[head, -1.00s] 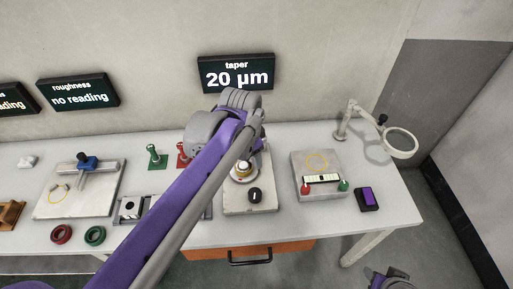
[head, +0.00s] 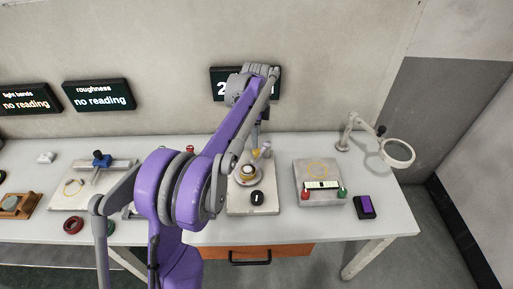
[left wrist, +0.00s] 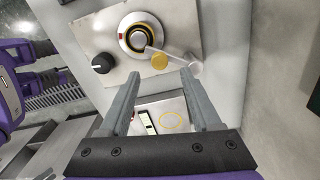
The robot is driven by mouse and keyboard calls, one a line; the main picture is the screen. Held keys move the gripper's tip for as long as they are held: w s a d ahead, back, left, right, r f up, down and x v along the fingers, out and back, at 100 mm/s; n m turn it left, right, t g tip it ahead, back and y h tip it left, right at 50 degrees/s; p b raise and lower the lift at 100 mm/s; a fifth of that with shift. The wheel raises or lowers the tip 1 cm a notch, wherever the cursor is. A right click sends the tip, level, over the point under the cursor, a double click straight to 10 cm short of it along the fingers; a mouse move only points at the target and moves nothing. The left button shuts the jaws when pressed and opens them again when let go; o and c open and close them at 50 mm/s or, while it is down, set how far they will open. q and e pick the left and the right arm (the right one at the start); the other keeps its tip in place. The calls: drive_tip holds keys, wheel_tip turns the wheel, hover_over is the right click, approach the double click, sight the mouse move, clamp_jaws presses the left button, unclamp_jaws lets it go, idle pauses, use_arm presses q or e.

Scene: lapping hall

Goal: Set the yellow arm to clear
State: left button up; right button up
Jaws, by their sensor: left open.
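A round gauge (left wrist: 139,36) with a dark and yellow ring and a small red mark sits on a grey plate (left wrist: 88,32); it also shows in the head view (head: 247,174). The yellow arm's round yellow end (left wrist: 159,61) sticks out from the gauge toward my left gripper (left wrist: 160,76). A pale bar lies beside that end and partly overlaps it. My left gripper is open and empty, its fingertips close to the yellow end, with no contact that I can make out. In the head view my arm hides much of this gripper.
A black knob (left wrist: 103,63) stands on the same plate. To the right are another plate (head: 318,195) with red and green knobs, a purple-topped box (head: 365,207) and a ring magnifier (head: 397,153). A wall display (head: 217,82) is partly covered by my arm.

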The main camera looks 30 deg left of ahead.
use_arm(q)
wheel_tip(320, 180, down, 6)
drive_tip(key=shift+r, duration=0.1)
clamp_jaws()
idle(0.5)
idle(1.0)
